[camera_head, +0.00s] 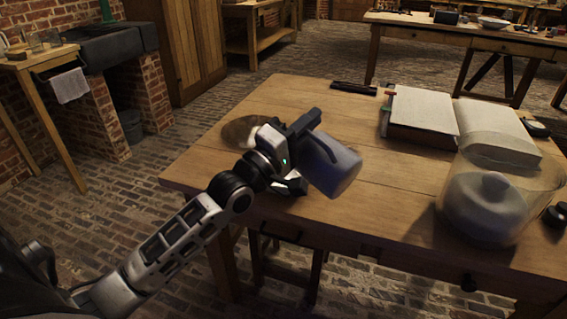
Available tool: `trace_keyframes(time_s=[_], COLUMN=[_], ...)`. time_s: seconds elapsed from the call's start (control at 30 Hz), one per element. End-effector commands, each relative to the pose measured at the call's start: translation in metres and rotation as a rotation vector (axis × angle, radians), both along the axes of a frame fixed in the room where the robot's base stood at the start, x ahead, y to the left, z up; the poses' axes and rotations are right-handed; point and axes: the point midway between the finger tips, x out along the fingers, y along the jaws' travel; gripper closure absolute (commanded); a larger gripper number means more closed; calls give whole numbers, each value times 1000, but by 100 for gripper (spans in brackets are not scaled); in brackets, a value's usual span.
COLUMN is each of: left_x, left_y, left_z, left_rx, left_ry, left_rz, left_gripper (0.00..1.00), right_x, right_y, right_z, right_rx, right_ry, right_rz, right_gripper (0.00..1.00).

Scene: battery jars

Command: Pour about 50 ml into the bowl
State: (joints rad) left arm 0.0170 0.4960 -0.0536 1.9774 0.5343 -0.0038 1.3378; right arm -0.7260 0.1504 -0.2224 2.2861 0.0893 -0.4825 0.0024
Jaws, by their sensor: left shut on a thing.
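My left gripper (308,152) is shut on a grey jug-like vessel (335,172) over the left part of the wooden table. The vessel is tilted, and its rounded end points to the lower right. Its mouth is hidden behind the gripper, and I cannot see any liquid. A shallow round dark brown shape (236,132), perhaps the bowl, is on the table just left of and behind the gripper. The arm partly hides it, and its contents cannot be made out. My right gripper is not in view.
A large glass jar (462,172) with a grey rounded thing inside stands at the table's right. An open book (425,108) lies behind it. A dark bar (354,88) lies at the back edge. The wooden table (400,205) is clear between vessel and jar.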

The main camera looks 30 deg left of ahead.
Motion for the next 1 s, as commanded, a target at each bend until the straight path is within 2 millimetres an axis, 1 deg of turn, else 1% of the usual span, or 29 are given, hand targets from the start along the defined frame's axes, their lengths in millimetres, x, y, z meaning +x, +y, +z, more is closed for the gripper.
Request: trace_keyframes(time_s=[0.03, 0.47, 1.0], left_x=[0, 2, 4], left_y=[2, 14, 24], left_z=[3, 6, 2], left_rx=[-8, -67, -158], left_ry=[-6, -6, -5], left_rz=[-1, -2, -4], left_gripper=[100, 100, 100], right_x=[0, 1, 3], right_y=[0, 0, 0], right_z=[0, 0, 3], right_rx=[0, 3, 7], right_ry=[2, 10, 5], right_rz=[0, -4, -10], right_gripper=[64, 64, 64])
